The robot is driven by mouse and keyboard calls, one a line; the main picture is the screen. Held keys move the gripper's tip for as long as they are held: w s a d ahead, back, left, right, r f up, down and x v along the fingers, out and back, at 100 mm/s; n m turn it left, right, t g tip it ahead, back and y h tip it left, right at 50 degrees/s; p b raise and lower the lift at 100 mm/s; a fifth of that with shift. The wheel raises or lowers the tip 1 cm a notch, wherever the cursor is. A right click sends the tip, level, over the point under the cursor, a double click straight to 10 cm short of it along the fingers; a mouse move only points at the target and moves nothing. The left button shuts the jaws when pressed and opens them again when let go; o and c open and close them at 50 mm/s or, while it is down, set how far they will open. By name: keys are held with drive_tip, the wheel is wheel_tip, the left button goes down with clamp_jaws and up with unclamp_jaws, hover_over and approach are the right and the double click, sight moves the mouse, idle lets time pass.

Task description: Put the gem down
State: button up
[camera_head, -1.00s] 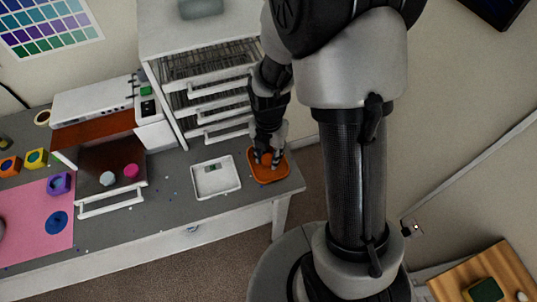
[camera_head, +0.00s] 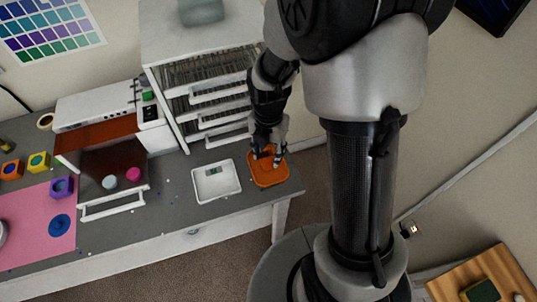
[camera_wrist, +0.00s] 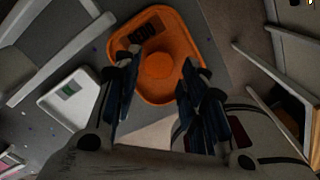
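My gripper (camera_head: 270,156) is over the orange tray (camera_head: 268,182) at the right end of the grey table. In the wrist view its two dark fingers stand wide apart, and nothing shows gripped between them (camera_wrist: 158,62). The orange tray (camera_wrist: 190,36) lies beyond the fingertips. A round orange shape (camera_wrist: 158,66) shows in its middle, between the fingers in the picture; I cannot tell whether it is a separate piece. A dark rectangular piece (camera_wrist: 146,29) shows in the tray's upper left. I cannot make out a gem for certain.
A white drawer cabinet (camera_head: 200,100) stands behind. An open oven-like box (camera_head: 105,155) with round pieces, and a pink mat (camera_head: 30,225), are farther left. The table's right edge is close.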

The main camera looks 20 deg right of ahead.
wheel_tip(320, 180, up, 8)
drive_tip(key=r+p, duration=0.1)
drive_tip(key=p, duration=0.1)
wheel_tip(320, 180, up, 10)
drive_tip(key=m+t, duration=0.2)
drive_tip(key=m, duration=0.9)
hover_over(268, 161)
drive_tip(key=s, duration=0.6)
drive_tip(key=s+r+m+t, duration=0.2)
drive_tip(key=s+r+m, duration=0.3)
drive_tip(key=s+m, duration=0.5)
drive_tip(key=m, duration=0.6)
drive_tip(key=shift+r+t, duration=0.3)
drive_tip(key=shift+r, duration=0.1)
drive_tip(key=shift+a, duration=0.1)
drive_tip(key=shift+f, duration=0.1)
drive_tip(key=shift+c, duration=0.5)
